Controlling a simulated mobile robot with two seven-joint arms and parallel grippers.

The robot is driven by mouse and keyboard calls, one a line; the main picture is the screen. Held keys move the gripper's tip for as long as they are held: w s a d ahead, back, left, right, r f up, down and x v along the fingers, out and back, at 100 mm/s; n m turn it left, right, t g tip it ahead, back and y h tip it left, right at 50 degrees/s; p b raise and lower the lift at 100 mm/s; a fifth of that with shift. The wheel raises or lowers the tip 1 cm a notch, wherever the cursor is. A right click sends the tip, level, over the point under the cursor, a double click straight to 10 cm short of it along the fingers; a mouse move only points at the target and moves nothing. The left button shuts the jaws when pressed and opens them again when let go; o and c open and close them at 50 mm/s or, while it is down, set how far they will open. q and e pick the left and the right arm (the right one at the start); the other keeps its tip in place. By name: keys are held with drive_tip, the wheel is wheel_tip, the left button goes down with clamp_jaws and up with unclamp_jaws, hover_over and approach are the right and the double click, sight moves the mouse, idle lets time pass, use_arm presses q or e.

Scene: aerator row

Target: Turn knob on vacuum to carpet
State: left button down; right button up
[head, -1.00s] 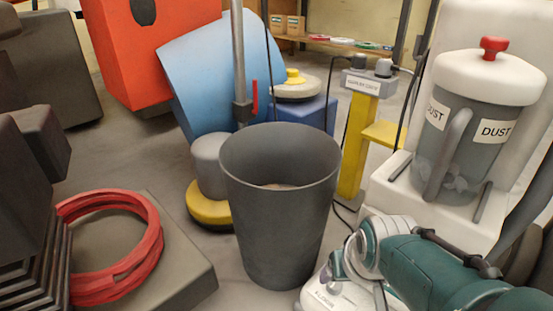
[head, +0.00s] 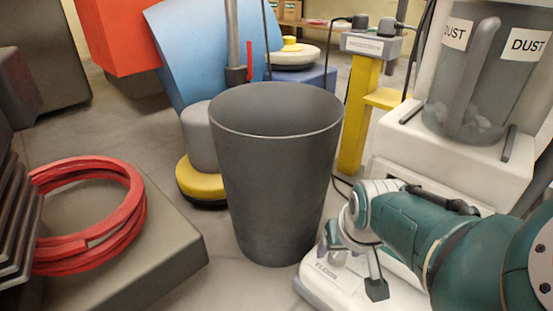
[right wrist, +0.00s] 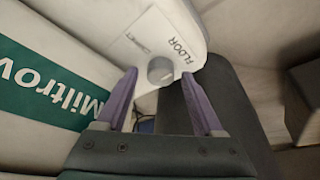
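The vacuum is white with a clear dust canister (head: 475,75) labelled DUST, at the right of the head view. Its white floor head (head: 325,278) lies low in front. In the right wrist view, a small round grey knob (right wrist: 160,71) sits on a white panel (right wrist: 165,35) printed FLOOR, with a smaller label opposite, probably CARPET. My right gripper (right wrist: 163,98) has two purple fingers spread apart, with the knob just beyond and between their tips. I cannot tell whether they touch it. My left gripper is not in view.
A dark grey bin (head: 275,180) stands left of the floor head. A red hose coil (head: 90,215) lies on a grey slab at left.

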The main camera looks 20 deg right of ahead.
clamp_jaws()
drive_tip(key=shift+s+n+p, duration=0.15)
drive_tip(key=shift+n+p, duration=0.25)
drive_tip(key=shift+n+y, duration=0.3)
drive_tip(key=shift+o, duration=0.5)
unclamp_jaws()
